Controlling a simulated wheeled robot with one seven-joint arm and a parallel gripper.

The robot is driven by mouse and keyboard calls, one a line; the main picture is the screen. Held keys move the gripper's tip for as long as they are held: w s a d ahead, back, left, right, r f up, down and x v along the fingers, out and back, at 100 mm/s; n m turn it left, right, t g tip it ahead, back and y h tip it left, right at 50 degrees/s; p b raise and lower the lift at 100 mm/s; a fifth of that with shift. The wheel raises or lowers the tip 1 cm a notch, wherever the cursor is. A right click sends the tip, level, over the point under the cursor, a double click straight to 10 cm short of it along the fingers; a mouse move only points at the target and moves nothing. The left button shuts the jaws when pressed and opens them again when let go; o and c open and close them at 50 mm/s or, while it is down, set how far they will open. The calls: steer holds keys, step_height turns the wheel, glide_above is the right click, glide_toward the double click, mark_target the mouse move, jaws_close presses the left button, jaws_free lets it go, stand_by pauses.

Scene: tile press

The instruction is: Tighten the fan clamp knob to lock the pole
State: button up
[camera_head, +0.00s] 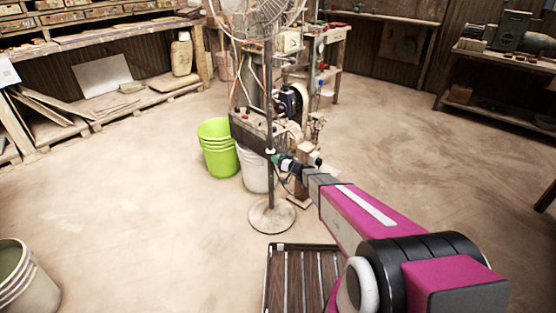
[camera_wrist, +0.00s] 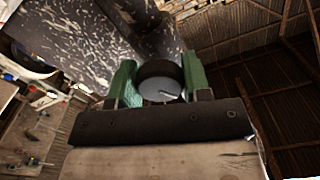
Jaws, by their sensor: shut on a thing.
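The fan (camera_head: 258,14) stands on a thin grey pole (camera_head: 269,100) with a round floor base (camera_head: 272,216). My gripper (camera_head: 278,159) reaches in from the right and meets the pole at about mid-height. In the wrist view its two green fingers (camera_wrist: 158,70) stand on either side of a dark round knob (camera_wrist: 160,72), shut on it. A paler grey face of the knob shows between the fingers. In the head view the knob is too small and covered by the fingers to make out. The pole looks upright.
A machine with a dark box (camera_head: 252,130) stands close behind the pole. Green buckets (camera_head: 216,150) and a white bucket (camera_head: 254,172) stand on the left behind it. A slatted pallet (camera_head: 303,280) lies in front.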

steer(key=m, duration=1.1)
steer(key=shift+m, duration=0.3)
steer(key=m, duration=1.1)
steer(key=shift+m, duration=0.4)
steer(key=o, duration=0.9)
steer(key=shift+o, duration=0.2)
steer(key=v, duration=1.1)
